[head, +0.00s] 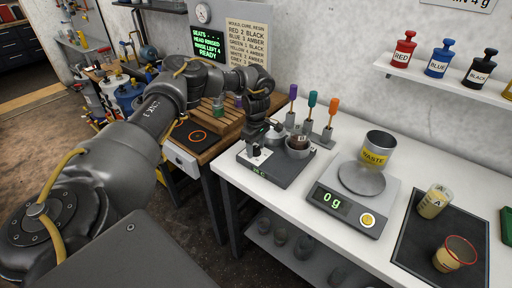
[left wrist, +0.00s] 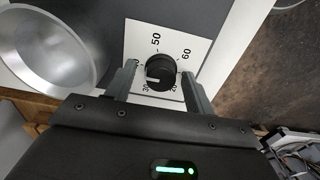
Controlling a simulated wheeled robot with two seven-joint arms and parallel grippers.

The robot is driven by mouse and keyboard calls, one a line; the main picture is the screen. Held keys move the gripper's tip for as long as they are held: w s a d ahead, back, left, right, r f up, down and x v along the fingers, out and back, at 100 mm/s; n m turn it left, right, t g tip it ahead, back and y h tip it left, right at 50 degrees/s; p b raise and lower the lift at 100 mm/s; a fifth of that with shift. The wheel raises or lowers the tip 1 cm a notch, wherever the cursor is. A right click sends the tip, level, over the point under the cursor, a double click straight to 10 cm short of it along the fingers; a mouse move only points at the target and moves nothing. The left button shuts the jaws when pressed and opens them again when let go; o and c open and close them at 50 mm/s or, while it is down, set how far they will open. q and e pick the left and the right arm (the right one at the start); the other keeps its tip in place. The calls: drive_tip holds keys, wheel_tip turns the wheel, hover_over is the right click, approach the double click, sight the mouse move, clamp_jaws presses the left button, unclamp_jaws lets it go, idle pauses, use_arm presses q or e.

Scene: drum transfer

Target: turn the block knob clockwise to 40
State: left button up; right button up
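The block (head: 283,171) is a dark grey slab at the left end of the white bench, with a small green readout on its front. Its black knob (left wrist: 160,72) sits on a white dial plate (left wrist: 137,38) marked 20, 30, 50 and 60 in the left wrist view. The knob's white pointer line lies at its lower left, near the 30. My left gripper (left wrist: 160,68) is open, one finger on each side of the knob, with a small gap showing on both sides. In the head view the left gripper (head: 257,146) hangs over the block's left end and hides the knob. My right gripper is not in view.
A metal bowl (left wrist: 45,42) stands close beside the dial. Upright tools with purple, teal and orange handles (head: 332,106) stand behind the block.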

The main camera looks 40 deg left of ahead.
sight(256, 148)
use_arm(q)
drive_tip(key=shift+r, duration=0.4)
wheel_tip(256, 148, up, 10)
drive_tip(key=b, duration=0.2)
idle(0.5)
